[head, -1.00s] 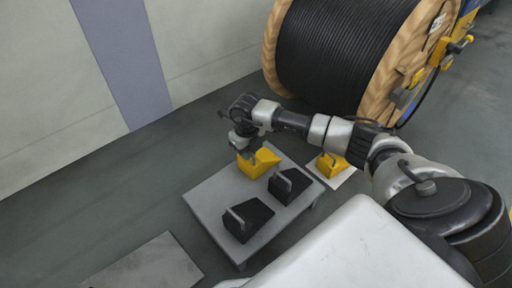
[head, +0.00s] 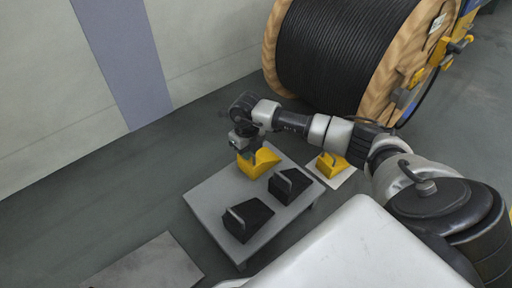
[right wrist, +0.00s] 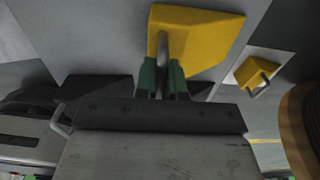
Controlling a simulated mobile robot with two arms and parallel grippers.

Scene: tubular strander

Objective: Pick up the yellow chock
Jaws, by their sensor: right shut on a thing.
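A yellow chock (head: 262,163) with a handle sits at the far end of a low grey table (head: 207,196). My right gripper (head: 245,151) is over it from above. In the right wrist view the same yellow chock (right wrist: 205,35) shows large, and the green-tipped fingers of my right gripper (right wrist: 162,66) are shut on its grey handle. The chock appears to rest on the table; I cannot tell whether there is a gap beneath it. My left gripper is not in view.
Two black chocks (head: 248,219) (head: 289,186) with handles stand on the same table. Another yellow chock (head: 330,167) stands on a white sheet (head: 345,176) on the floor to the right. A large cable reel (head: 340,50) stands behind.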

